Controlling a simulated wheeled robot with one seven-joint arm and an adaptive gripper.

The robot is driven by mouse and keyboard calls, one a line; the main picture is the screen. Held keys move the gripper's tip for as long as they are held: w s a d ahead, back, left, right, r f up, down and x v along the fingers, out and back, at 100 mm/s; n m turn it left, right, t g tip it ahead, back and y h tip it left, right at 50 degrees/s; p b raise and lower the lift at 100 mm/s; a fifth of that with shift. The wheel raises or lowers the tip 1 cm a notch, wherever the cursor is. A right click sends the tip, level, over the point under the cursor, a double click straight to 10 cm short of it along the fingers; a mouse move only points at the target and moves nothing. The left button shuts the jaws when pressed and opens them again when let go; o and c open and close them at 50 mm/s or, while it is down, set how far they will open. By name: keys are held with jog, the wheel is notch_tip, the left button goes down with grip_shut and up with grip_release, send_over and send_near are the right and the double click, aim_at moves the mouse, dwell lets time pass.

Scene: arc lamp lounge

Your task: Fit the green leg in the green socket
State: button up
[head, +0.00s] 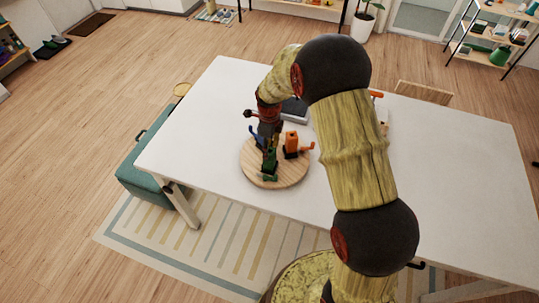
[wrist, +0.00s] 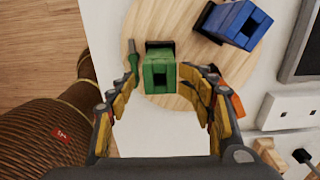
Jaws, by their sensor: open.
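A green block with a square opening in its top (wrist: 159,74), which looks like the green socket, stands on a round wooden board (wrist: 186,92). In the head view the green part (head: 269,160) is near the board's front, partly hidden by my gripper. A thin dark green rod (wrist: 132,64) shows at its left; I cannot tell whether it is joined to the block, or which green part is the leg. My gripper (wrist: 166,82) is open, its fingers pointing down with one on each side of the green block. I see nothing held.
A blue block with a square opening (wrist: 234,20) and an orange block with a side arm (head: 291,143) share the board. A white socket plate (wrist: 290,110) and a dark grey-framed item (wrist: 302,45) lie to the right. The white table (head: 215,110) is clear at left.

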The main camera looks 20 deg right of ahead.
jog(key=shift+r, duration=0.45)
jog(key=s+r+n+t, duration=0.1)
jog(key=s+r+n, duration=0.5)
jog(key=r, duration=0.6)
jog(key=s+r+n+t, duration=0.2)
jog(key=s+r+n, duration=0.35)
jog(key=r, duration=0.55)
jog(key=s+r+n+t, duration=0.1)
jog(key=s+r+n, duration=0.3)
jog(key=s+n, duration=0.3)
jog(key=s+r+n+t, duration=0.1)
jog(key=s+r+n, duration=0.2)
jog(key=s+n, duration=0.3)
jog(key=s, duration=0.5)
jog(key=shift+s+r+n+t, duration=0.3)
jog(key=shift+r+n, duration=0.05)
notch_tip(320, 180, down, 18)
jog(key=b, duration=1.8)
